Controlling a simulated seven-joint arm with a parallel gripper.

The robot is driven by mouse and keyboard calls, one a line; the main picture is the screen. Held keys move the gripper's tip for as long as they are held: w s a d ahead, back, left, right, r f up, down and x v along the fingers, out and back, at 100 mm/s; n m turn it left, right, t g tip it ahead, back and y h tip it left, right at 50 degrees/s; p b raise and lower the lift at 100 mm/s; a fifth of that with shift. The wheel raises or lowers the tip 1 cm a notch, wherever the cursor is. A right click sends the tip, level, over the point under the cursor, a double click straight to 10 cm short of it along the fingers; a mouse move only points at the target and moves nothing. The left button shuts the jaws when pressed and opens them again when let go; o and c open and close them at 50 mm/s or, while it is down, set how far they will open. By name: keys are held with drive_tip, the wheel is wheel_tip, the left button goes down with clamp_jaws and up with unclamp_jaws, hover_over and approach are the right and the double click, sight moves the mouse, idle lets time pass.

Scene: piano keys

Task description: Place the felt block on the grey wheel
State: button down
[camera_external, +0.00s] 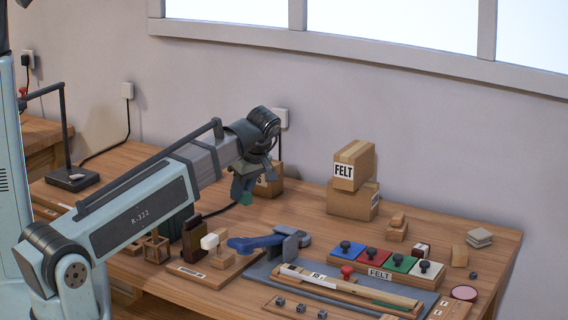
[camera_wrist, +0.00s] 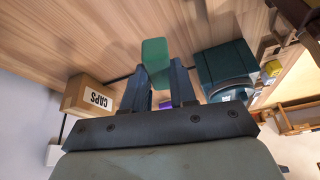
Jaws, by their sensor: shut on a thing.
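My gripper (camera_external: 245,180) is shut on a green block (camera_wrist: 155,52), which appears to be the felt block. In the wrist view the block stands out beyond the two fingers (camera_wrist: 160,82). It also shows as a small green patch under the gripper in the external view (camera_external: 246,198). The gripper is held above the back of the bench, near the CAPS box (camera_wrist: 88,95). A dark teal machine (camera_wrist: 222,65) with a rounded part is right of the fingers in the wrist view. I cannot make out a grey wheel for certain.
A FELT-labelled box (camera_external: 353,165) sits on another carton at the back. Coloured pads with black knobs (camera_external: 372,257), a blue-handled tool (camera_external: 258,242) and a grey mat (camera_external: 262,271) occupy the front. My arm hides part of the left bench. Bare wood shows behind the pads.

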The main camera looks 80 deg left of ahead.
drive_tip(key=w+d+r+m+t, duration=0.1)
drive_tip(key=w+d+r+m, duration=0.1)
drive_tip(key=w+d, duration=0.6)
drive_tip(key=m+t, duration=0.1)
drive_tip(key=m, duration=0.3)
hover_over(300, 235)
drive_tip(key=shift+a+f, duration=0.1)
drive_tip(key=shift+f, duration=4.3)
drive_tip(key=shift+f, duration=0.1)
drive_tip(key=c, duration=0.9)
unclamp_jaws()
drive_tip(key=v, duration=1.2)
drive_tip(key=shift+s+d, duration=0.2)
drive_tip(key=shift+d, duration=0.05)
